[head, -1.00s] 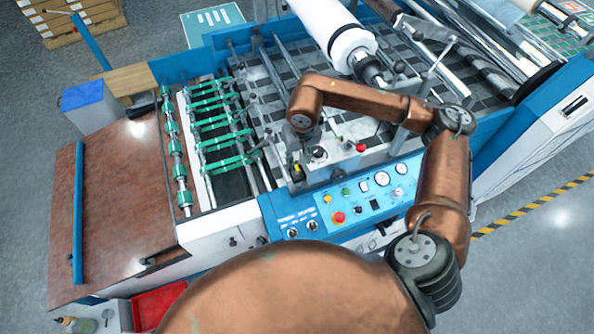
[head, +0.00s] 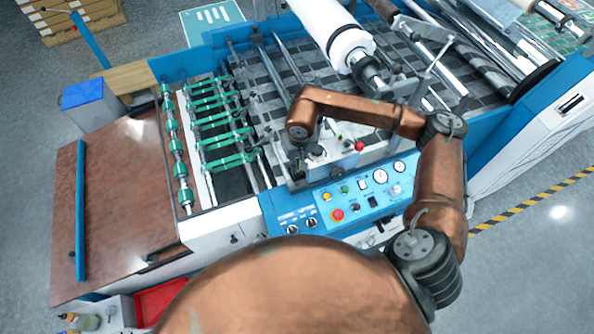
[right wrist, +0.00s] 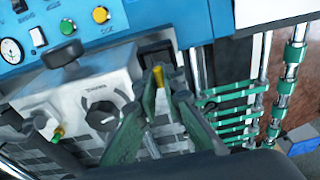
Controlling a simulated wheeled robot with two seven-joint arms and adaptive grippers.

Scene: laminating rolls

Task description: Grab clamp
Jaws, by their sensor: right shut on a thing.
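The clamp shows in the right wrist view as a small yellow piece (right wrist: 159,76) in front of a dark square opening at the end of the grey control box. My right gripper (right wrist: 166,92) has its two dark green-grey fingers around the yellow piece and is shut on it. In the head view my right gripper (head: 299,163) points down at the left end of the control box and hides the clamp. My left gripper is in neither view.
The grey box (right wrist: 75,100) with black knobs stands right beside my fingers. The blue panel (head: 365,195) has buttons and gauges. Green-ringed rollers (head: 225,135) lie to the left, and a large white roll (head: 335,28) is behind.

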